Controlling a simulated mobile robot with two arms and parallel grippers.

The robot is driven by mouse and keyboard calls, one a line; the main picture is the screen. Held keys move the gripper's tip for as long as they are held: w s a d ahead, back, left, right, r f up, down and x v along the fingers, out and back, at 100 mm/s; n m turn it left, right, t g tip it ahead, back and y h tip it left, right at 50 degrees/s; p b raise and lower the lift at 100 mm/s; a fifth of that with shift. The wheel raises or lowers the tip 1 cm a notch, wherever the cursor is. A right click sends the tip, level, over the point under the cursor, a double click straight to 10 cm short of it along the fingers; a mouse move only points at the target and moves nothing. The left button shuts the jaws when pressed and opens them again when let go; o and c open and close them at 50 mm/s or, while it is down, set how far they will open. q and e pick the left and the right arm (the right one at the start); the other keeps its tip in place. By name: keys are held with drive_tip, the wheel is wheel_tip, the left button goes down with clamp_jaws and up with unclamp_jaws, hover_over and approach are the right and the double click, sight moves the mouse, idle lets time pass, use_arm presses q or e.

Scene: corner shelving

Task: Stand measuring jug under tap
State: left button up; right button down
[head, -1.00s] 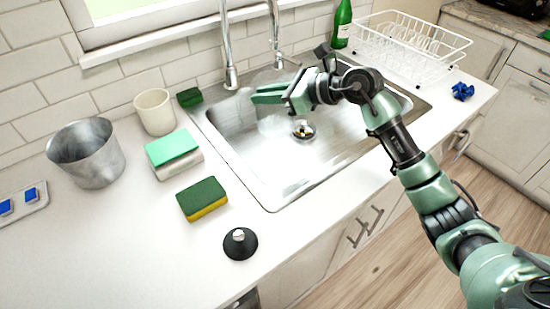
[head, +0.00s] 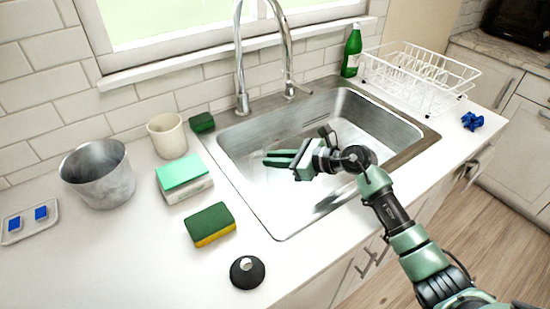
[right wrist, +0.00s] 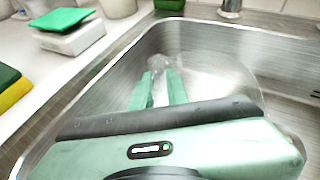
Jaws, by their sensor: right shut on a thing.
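The steel tap (head: 242,62) stands behind the sink, its tall curved spout reaching over the basin's back edge. My right gripper (head: 282,158) is over the sink basin, in front of the tap and apart from it. In the right wrist view, the fingers (right wrist: 157,90) are shut on a clear, see-through thing, seemingly the measuring jug (right wrist: 215,72), with a faint round outline beyond the fingertips. In the head view the jug is too faint to make out surely. My left gripper is not in view.
The steel sink (head: 262,210) is set into the white counter. Right are a green bottle (head: 352,52) and a dish rack (head: 420,75).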

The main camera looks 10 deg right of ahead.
drive_tip(key=c, duration=1.4)
unclamp_jaws()
drive_tip(key=shift+o, duration=0.2)
drive_tip(key=shift+r, duration=0.1)
drive_tip(key=shift+s+d, duration=0.25)
drive_tip(key=shift+d, duration=0.05)
drive_tip(key=b+v, duration=0.2)
drive_tip(key=v, duration=0.9)
drive_tip(key=shift+d+r, duration=0.1)
drive_tip(key=shift+r, duration=0.05)
